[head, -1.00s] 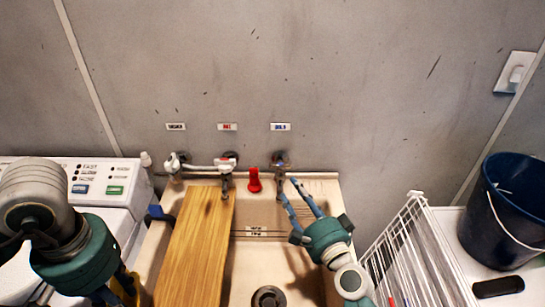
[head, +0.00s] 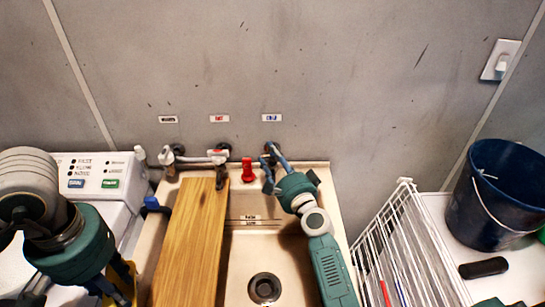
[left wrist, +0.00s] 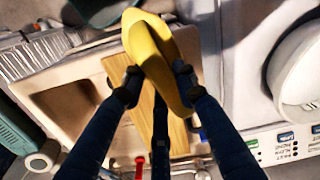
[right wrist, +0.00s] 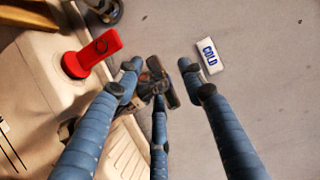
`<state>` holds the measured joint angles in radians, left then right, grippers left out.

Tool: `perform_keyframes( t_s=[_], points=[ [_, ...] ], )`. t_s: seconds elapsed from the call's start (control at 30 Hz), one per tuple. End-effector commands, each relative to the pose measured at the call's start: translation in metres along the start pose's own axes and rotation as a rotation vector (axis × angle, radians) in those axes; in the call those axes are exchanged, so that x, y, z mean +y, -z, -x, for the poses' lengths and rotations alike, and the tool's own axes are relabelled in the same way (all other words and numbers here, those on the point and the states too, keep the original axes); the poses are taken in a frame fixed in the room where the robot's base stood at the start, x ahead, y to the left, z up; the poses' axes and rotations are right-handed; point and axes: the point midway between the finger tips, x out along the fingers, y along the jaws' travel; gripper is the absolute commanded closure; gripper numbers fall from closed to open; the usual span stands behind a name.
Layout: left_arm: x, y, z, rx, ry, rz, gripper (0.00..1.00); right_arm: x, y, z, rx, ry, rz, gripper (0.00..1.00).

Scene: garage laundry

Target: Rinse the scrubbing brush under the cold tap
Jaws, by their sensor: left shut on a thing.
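The yellow scrubbing brush (left wrist: 150,42) is between the fingers of my left gripper (left wrist: 158,82), which is shut on it. In the head view, part of the yellow brush (head: 122,284) shows at the lower left, beside the wooden board. The cold tap (right wrist: 157,82) is under the COLD label (right wrist: 209,56). My right gripper (right wrist: 160,68) is open, with one finger on each side of the tap; I cannot tell whether they touch it. In the head view my right gripper (head: 268,166) is at the tap and hides most of it.
A wooden board (head: 190,245) covers the left part of the sink (head: 235,270), whose drain (head: 264,288) is uncovered. A red object (head: 247,171) stands on the back ledge. A white wire rack (head: 405,240) and a dark bucket (head: 497,195) are at the right.

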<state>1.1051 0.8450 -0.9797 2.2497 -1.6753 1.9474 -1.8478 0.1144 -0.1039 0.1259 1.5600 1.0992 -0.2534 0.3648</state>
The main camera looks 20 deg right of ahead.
Motion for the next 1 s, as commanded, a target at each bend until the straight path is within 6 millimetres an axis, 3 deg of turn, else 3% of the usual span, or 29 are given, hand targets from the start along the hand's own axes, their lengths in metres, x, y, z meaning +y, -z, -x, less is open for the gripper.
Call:
perform_keyframes(
  t_s=[0.13,0.33,0.57,0.8,1.0],
  points=[
    [0.0,0.0,0.0,0.001,0.0,0.0,0.95,0.0,0.0,0.0,0.0,0.0,0.0,0.6],
    [0.0,0.0,0.0,0.001,0.0,0.0,0.95,0.0,0.0,0.0,0.0,0.0,0.0,1.0],
    [0.0,0.0,-0.008,0.0,0.0,0.0,0.95,0.003,0.002,0.0,-0.026,0.002,0.002,1.0],
    [0.001,0.0,-0.048,0.0,0.0,0.0,0.95,0.008,0.002,-0.001,-0.194,0.003,0.008,1.0],
    [0.001,0.0,-0.066,0.001,0.0,0.0,0.95,0.004,0.001,0.0,-0.281,0.001,0.002,1.0]
  ],
)
